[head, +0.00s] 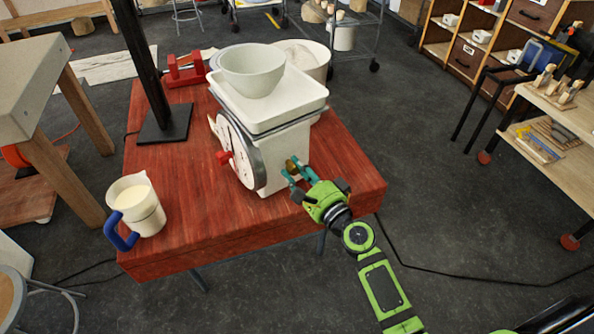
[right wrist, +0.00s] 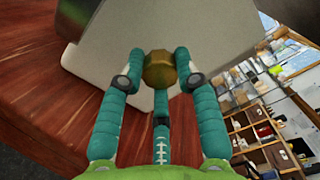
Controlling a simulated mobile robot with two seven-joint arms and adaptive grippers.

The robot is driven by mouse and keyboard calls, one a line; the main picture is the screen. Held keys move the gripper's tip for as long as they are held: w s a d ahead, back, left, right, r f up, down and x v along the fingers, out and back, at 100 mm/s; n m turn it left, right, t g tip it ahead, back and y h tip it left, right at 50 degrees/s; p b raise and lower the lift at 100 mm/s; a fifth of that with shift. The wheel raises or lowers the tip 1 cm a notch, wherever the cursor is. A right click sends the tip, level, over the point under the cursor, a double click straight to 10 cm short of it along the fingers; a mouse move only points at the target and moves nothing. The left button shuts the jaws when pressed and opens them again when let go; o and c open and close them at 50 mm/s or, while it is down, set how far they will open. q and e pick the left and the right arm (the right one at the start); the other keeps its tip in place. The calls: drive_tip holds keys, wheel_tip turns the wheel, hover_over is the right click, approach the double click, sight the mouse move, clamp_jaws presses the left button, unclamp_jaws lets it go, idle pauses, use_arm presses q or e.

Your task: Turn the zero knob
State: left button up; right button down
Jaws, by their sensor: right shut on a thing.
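The zero knob is a small brass knob (head: 291,165) low on the right side of a white kitchen scale (head: 284,146). In the right wrist view the brass knob (right wrist: 160,70) sits between my green fingertips, close against the scale's pale side. My right gripper (head: 296,172) is shut on the knob, and it also shows in the right wrist view (right wrist: 162,72). A white tray (head: 297,106) with a grey-green bowl (head: 253,70) rests on top. My left gripper is not in view.
The scale stands on a red wooden table (head: 210,245). A jug with a blue handle (head: 136,205) stands at the front left. A black post on a base (head: 165,124), a red tape dispenser (head: 185,69) and a white container (head: 305,55) stand farther back. The table's front middle is clear.

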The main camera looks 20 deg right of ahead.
drive_tip(key=shift+w+d+r, duration=0.1)
drive_tip(key=shift+d+r, duration=0.15)
drive_tip(key=shift+r, duration=0.1)
drive_tip(key=c, duration=0.9)
unclamp_jaws()
drive_tip(key=shift+f, duration=0.25)
drive_tip(key=shift+s+f, duration=0.15)
drive_tip(key=shift+s, duration=0.4)
drive_tip(key=v, duration=1.1)
drive_tip(key=shift+d, duration=0.1)
